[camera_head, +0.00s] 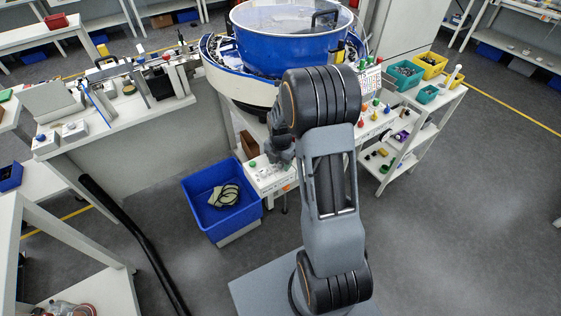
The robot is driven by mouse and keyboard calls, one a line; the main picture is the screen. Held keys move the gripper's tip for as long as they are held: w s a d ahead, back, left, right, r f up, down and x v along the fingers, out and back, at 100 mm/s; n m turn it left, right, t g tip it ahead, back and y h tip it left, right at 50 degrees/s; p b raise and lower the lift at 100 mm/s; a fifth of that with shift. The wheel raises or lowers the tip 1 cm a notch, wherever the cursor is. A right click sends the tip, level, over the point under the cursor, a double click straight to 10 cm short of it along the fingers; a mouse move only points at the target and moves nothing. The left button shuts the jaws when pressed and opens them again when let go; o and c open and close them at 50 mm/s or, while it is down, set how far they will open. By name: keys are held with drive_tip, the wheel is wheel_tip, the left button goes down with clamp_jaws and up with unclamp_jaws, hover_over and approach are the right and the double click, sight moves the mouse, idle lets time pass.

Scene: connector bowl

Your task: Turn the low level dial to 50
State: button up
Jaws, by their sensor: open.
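A white control panel (266,178) with a green knob and an orange part stands below the blue bowl machine. A second stretch of white panel (372,124) to the right carries several coloured buttons and knobs. The labels are too small to read, so I cannot tell which control is the low level dial. My gripper (281,158) is open and points down just above the left panel. My arm hides the panel's middle. I cannot tell whether the fingers touch anything.
The large blue bowl (272,50) rises behind my arm. A blue bin (197,197) with cables stands on the floor at left. A shelf cart (408,142) with teal and yellow bins stands at right. The floor at lower right is clear.

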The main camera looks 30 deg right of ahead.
drive_tip(key=shift+f, duration=0.1)
drive_tip(key=shift+c, duration=0.3)
drive_tip(key=c, duration=0.9)
drive_tip(key=shift+o, duration=0.2)
